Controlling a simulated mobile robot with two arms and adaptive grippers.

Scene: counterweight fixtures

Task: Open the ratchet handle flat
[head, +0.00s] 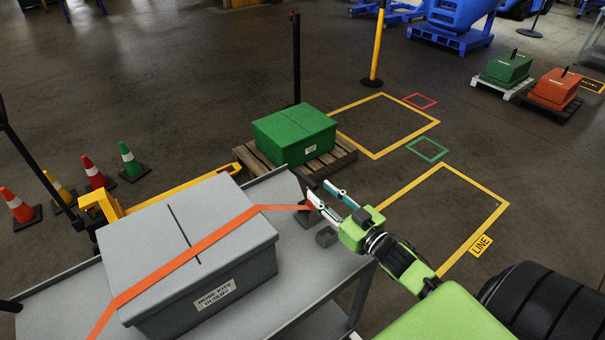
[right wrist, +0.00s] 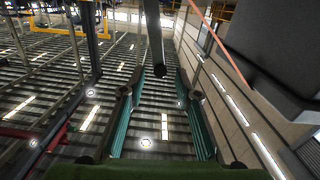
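An orange strap (head: 190,252) runs over the grey lidded box (head: 133,232) and ends at the cart's right side, beside my right gripper (head: 326,197). The ratchet there is small and mostly hidden by the gripper fingers in the head view. In the right wrist view, a dark bar (right wrist: 153,38), apparently the ratchet handle, comes down from the top edge with its rounded end just ahead of and between the teal fingertips. My right gripper (right wrist: 158,92) is open, with a clear gap between its fingers; I cannot tell whether either touches the bar. My left gripper is not in view.
A green box (head: 294,132) sits on a wooden pallet beyond the cart. A black post (head: 295,60) stands behind it. Floor with yellow outlines lies to the right.

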